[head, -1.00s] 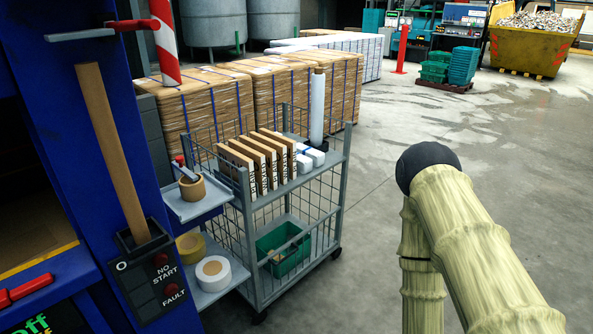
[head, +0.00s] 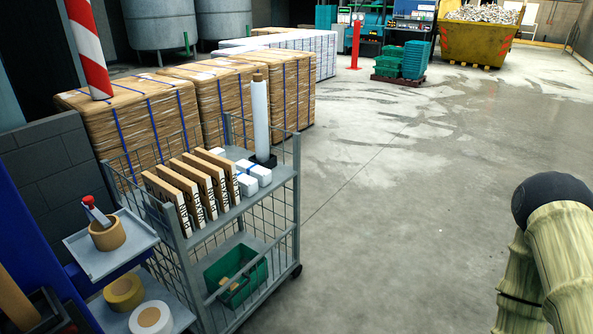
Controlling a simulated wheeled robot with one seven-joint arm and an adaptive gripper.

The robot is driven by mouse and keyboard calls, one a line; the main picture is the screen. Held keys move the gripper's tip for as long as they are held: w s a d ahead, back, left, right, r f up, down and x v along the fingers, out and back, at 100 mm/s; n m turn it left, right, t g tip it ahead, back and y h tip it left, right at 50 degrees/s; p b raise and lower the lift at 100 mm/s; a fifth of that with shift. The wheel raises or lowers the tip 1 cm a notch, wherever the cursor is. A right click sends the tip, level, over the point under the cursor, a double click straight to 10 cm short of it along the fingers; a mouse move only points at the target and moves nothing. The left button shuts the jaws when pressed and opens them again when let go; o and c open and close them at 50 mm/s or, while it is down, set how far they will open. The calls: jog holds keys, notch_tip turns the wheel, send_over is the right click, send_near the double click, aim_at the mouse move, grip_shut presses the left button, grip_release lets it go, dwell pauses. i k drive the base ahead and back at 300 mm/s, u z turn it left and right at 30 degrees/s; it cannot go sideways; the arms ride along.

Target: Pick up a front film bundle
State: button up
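Small white bundles (head: 260,174) with blue bands lie on the upper shelf of the grey wire-sided cart (head: 285,172). They sit just right of a row of upright brown boards and partly overlap in the view, so I cannot tell their number exactly. A tall white roll (head: 260,118) with a brown core stands upright in a dark base behind them. My arm shows at the right edge, wrapped in a pale sleeve, far from the cart. My gripper is out of the picture.
The brown boards (head: 186,188) with lettered edges fill the shelf's left side. A green bin (head: 236,277) sits on the lower shelf. Tape rolls (head: 107,235) rest on a side tray. Strapped pallets (head: 140,115) stand behind the cart. The floor right of it is clear.

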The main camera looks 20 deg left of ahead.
aim_at(250, 185)
jog(key=i, duration=0.9)
jog(key=u, duration=1)
jog(key=i, duration=0.7)
jog(key=u, duration=0.75)
